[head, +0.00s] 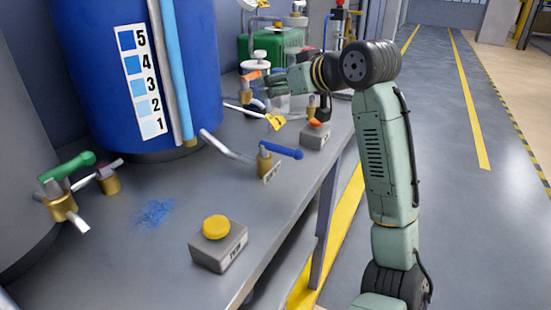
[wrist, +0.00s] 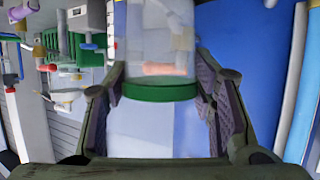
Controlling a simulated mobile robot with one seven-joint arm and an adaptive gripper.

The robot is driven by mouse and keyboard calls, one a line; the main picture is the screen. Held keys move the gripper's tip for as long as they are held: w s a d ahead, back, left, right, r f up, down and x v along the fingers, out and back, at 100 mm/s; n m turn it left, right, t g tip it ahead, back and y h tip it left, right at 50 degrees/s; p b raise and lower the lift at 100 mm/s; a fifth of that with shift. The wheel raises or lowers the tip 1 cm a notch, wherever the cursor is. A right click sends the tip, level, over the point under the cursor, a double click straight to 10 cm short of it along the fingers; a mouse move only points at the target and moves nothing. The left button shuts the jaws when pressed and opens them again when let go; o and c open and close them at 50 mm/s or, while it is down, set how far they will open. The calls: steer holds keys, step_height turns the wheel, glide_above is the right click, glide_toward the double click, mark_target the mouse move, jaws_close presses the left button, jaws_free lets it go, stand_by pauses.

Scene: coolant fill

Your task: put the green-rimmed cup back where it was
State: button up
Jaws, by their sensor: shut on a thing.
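The green-rimmed cup (wrist: 158,45) is clear, with a green band (wrist: 158,91) at the end nearer the wrist camera. It sits between the two fingers of my gripper (wrist: 158,78), which is shut on it. An orange shape shows through the clear wall; I cannot tell whether it is inside or behind. In the head view my gripper (head: 276,84) is over the far part of the bench, near the orange-handled valve. The cup is hard to make out there, partly hidden by my gripper and the clutter.
A large blue drum (head: 90,90) with a numbered scale stands on the bench (head: 120,270). A blue-handled valve (head: 280,151), a yellow-button box (head: 218,243) and an orange-button box (head: 315,134) line the bench's front. A green-handled valve (head: 66,165) is at left. Blue specks (head: 155,213) lie on the bench.

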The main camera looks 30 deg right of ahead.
step_height(320, 180, down, 10)
stand_by(0.5)
steer(key=shift+f, duration=0.15)
steer(key=o, duration=1.2)
steer(key=shift+r, duration=0.25)
steer(key=b+v, duration=0.1)
steer(key=v, duration=1.1)
